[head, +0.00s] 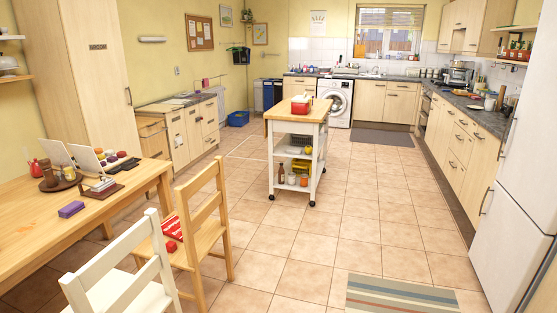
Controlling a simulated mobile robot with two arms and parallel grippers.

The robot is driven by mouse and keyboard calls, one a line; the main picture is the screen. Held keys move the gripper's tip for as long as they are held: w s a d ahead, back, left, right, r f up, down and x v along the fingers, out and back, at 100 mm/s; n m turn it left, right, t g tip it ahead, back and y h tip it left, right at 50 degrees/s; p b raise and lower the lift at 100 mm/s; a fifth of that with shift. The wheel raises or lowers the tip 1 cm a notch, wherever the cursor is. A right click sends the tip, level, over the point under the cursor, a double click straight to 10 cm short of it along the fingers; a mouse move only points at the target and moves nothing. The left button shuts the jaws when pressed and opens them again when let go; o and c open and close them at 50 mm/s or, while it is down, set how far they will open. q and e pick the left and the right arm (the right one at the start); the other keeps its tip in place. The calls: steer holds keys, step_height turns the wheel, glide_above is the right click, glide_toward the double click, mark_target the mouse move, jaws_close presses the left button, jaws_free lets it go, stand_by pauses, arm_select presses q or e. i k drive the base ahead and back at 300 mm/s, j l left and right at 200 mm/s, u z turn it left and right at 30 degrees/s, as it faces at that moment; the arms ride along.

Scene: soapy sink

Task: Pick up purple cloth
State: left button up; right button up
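A small purple block-shaped thing (71,209), which looks like the folded purple cloth, lies on the wooden table (40,248) at the left of the head view. It lies on the bare tabletop, in front of a brown tray with bottles and small items. Neither of my grippers shows in the head view.
A white chair (120,262) and a wooden chair (205,225) with a red-and-white item stand at the table's right side. A kitchen trolley (297,150) stands mid-room. Tiled floor is free around the trolley and toward the striped rug (400,295).

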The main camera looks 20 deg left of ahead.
mark_target(67, 211)
steer(key=i+u, duration=0.25)
steer(key=u, duration=0.2)
steer(key=i+u, duration=0.3)
steer(key=u, duration=0.2)
steer(key=i+l+u, duration=0.1)
steer(key=i+u, duration=0.15)
steer(key=u, duration=0.2)
steer(key=i+l+u, duration=0.2)
steer(key=u, duration=0.25)
steer(key=i+l+u, duration=0.2)
steer(key=l+u, duration=0.25)
steer(key=i+l+u, duration=0.15)
steer(key=u, duration=0.35)
steer(key=l, duration=0.05)
